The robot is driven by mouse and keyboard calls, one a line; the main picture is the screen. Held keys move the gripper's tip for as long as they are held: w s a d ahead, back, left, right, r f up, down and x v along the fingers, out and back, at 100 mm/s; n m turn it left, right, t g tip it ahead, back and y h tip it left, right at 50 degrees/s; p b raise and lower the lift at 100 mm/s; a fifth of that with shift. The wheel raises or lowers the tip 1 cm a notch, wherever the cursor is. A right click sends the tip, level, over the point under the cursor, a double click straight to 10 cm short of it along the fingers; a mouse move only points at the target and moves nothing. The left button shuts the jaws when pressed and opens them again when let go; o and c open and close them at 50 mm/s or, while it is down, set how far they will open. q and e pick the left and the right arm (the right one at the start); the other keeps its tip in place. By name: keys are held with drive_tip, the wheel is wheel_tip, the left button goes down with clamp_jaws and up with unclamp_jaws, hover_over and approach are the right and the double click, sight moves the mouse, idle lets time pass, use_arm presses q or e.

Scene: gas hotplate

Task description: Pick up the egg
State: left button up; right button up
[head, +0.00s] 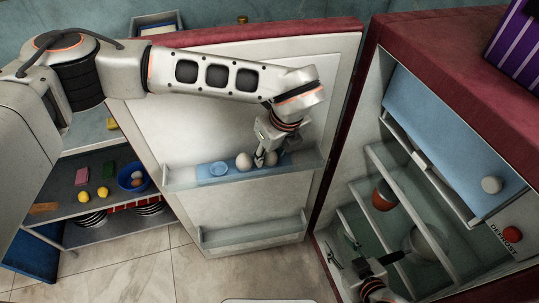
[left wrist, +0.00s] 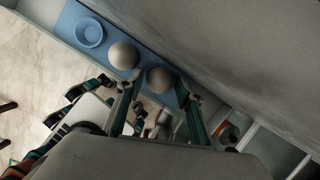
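A white egg (head: 271,158) sits in the blue egg tray (head: 205,170) on the upper shelf of the open fridge door. My left gripper (head: 268,159) reaches down over it, with a finger on either side. In the left wrist view this egg (left wrist: 159,79) lies between the two fingertips, with small gaps visible, so the fingers look open. A second egg (head: 243,161) stands just left of the gripper; it also shows in the left wrist view (left wrist: 123,55), close to one finger. My right gripper (head: 345,250) appears open and empty low at the fridge opening.
A round blue holder (head: 219,168) is left of the eggs. The door panel (head: 210,120) rises close behind my left gripper. The open fridge with glass shelves is at right. A rack with a blue bowl (head: 126,176) and lemons stands at left. Floor below the door is clear.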

use_arm(q)
drive_tip(key=c, duration=0.4)
drive_tip(key=shift+c, duration=0.2)
